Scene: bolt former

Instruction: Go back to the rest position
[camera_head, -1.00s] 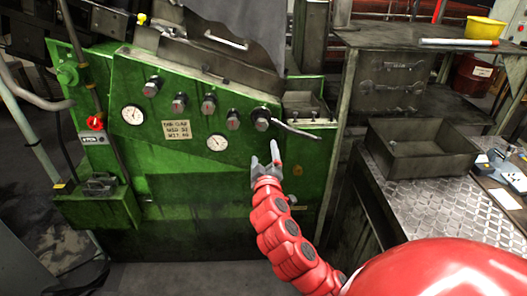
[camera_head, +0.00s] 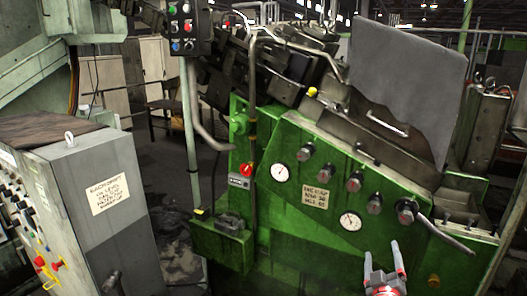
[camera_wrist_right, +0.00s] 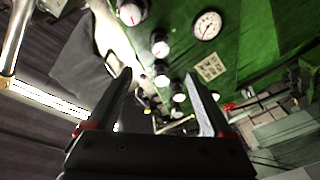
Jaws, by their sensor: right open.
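My right gripper (camera_head: 385,262) is at the bottom right of the head view, in front of the green machine (camera_head: 300,240). Its two fingers stand apart and point up, with nothing between them. In the right wrist view the gripper (camera_wrist_right: 160,95) is also open and empty, with the machine's knobs and a gauge (camera_wrist_right: 207,26) beyond it. The lever (camera_head: 445,236) at the right end of the knob row is apart from the fingers in the head view. My left gripper is not in view.
A grey control cabinet (camera_head: 95,205) stands at the left. A button box (camera_head: 186,28) hangs on a post at the upper left. A grey sheet-metal cover (camera_head: 405,85) rises above the machine. Some dark floor (camera_head: 175,160) shows between cabinet and machine.

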